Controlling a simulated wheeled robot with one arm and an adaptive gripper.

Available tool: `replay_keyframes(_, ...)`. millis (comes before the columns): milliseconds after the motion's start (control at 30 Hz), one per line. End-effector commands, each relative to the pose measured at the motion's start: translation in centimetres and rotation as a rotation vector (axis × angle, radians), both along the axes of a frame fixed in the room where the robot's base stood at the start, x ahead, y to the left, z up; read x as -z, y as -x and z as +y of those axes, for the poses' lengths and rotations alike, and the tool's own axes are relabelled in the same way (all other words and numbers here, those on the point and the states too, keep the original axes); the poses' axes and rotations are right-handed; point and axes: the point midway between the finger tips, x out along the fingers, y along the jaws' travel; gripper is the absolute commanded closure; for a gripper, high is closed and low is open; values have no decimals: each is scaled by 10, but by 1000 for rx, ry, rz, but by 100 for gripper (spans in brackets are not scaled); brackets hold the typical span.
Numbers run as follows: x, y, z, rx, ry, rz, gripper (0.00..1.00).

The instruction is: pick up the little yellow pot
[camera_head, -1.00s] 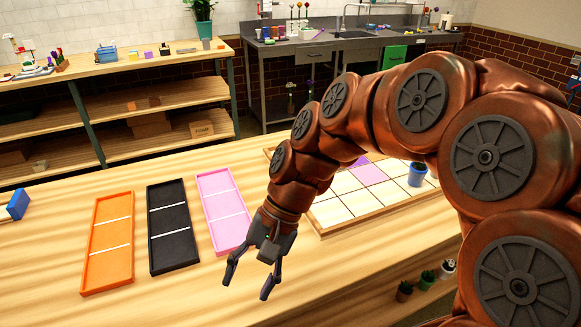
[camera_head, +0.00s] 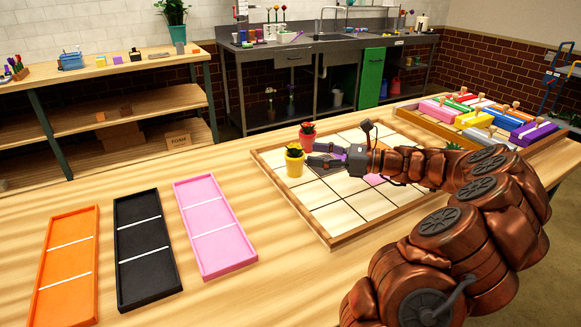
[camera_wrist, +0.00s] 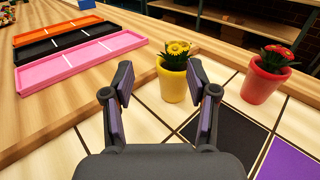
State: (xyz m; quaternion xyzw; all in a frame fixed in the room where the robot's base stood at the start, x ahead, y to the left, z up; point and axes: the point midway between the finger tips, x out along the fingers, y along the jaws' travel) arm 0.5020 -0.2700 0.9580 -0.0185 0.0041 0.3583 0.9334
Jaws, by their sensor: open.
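The little yellow pot (camera_head: 294,166) holds a yellow flower and stands upright near the far left edge of the gridded board (camera_head: 331,240). In the wrist view the yellow pot (camera_wrist: 174,82) stands ahead, framed between my fingertips. My gripper (camera_head: 312,154) is low over the board, to the right of the pot, with its fingers pointing at it. In the wrist view my gripper (camera_wrist: 165,92) is open, its two fingers spread with nothing held. Whether the fingers reach around the pot's sides or stop just short, I cannot tell.
A red pot with red flowers (camera_head: 307,137) stands close behind the yellow pot; it shows at right in the wrist view (camera_wrist: 267,78). Orange (camera_head: 66,262), black (camera_head: 146,250) and pink (camera_head: 214,226) trays lie left of the board. Coloured blocks (camera_head: 486,113) sit at the right.

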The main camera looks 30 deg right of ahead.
Motion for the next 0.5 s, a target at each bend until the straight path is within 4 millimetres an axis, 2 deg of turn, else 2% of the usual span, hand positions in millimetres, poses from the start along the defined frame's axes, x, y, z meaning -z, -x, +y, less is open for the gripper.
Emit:
replay_keyframes(33, 4, 1, -9, 19, -18, 3, 42)
replay_keyframes(133, 6, -1, -14, 34, -38, 6, 42)
replay_keyframes(500, 5, -24, 5, 29, -39, 5, 42)
